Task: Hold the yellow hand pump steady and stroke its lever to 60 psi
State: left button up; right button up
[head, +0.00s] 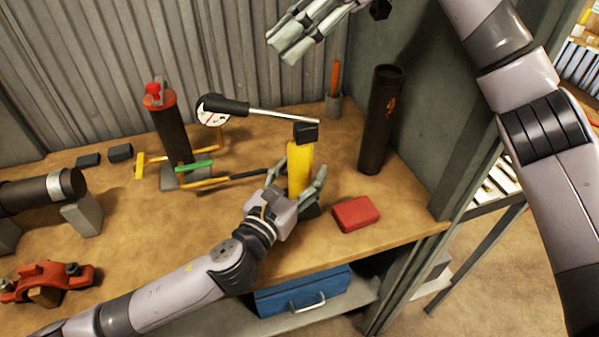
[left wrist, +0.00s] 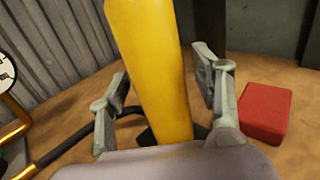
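The yellow hand pump (head: 299,166) stands upright near the bench's front right; it also fills the middle of the left wrist view (left wrist: 155,75). Its lever (head: 275,115) runs left from the black pump head (head: 306,133), nearly level, to a black grip. My left gripper (head: 296,190) has a finger on each side of the pump's lower body. Gaps show between fingers and pump in the left wrist view. My right gripper (head: 283,48) is above the bench, apart from the lever, its finger opening unclear. The white gauge (head: 209,112) is partly behind the grip; its reading is illegible.
A red block (head: 356,214) lies right of the pump. A dark cylinder (head: 380,120) stands behind it. A dark riser with a red top (head: 168,125) and green-handled valve (head: 195,167) stand left. A black hose (head: 235,180) runs toward the pump. A blue toolbox (head: 303,290) is below.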

pick_arm(q)
grip_shut()
dwell(0.6)
